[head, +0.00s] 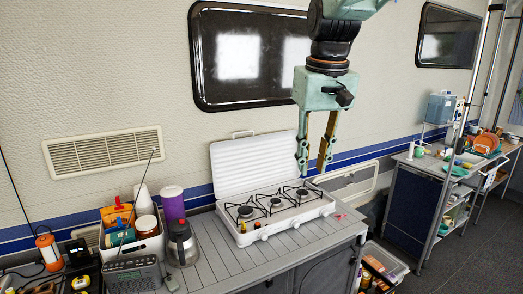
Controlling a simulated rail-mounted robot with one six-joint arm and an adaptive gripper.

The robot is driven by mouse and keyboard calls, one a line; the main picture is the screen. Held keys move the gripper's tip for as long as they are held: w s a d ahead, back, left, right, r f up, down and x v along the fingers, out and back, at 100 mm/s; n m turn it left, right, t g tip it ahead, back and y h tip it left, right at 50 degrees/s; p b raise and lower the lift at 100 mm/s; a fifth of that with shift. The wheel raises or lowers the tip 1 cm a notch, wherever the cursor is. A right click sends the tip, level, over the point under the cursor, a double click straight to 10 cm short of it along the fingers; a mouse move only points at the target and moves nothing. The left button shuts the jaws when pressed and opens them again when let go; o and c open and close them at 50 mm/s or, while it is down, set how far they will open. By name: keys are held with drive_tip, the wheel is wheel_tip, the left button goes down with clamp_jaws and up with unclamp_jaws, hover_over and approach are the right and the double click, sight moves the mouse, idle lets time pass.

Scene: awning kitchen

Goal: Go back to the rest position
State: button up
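My gripper (314,158) hangs pointing down from the top of the head view. Its two fingers are apart with nothing between them, so it is open and empty. The fingertips appear above the stove. I cannot tell their exact height over it.
Left of the stove stand a metal kettle (183,244), a purple container (172,203), a caddy (147,247) and a radio (133,276). A dark cabinet (409,208) stands to the right. Slatted counter (229,261) space in front of the stove is free.

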drive_tip(key=s+d+m+b, duration=0.1)
drive_tip(key=s+d, duration=0.2)
drive_tip(key=s, duration=0.7)
drive_tip(key=s+d+b, duration=0.1)
drive_tip(key=s+d, duration=0.1)
drive_tip(key=s, duration=0.8)
drive_tip(key=s+d+f+t, duration=0.1)
drive_tip(key=s+f, duration=0.3)
drive_tip(key=s, duration=0.5)
drive_tip(key=s+d+f+m, duration=0.1)
drive_tip(key=s+f, duration=0.3)
drive_tip(key=s, duration=0.5)
drive_tip(key=shift+s+d+m+t+b, duration=0.15)
drive_tip(key=shift+d+m+t+b, duration=0.15)
drive_tip(key=shift+d+t+b, duration=0.15)
drive_tip(key=shift+o, duration=0.2)
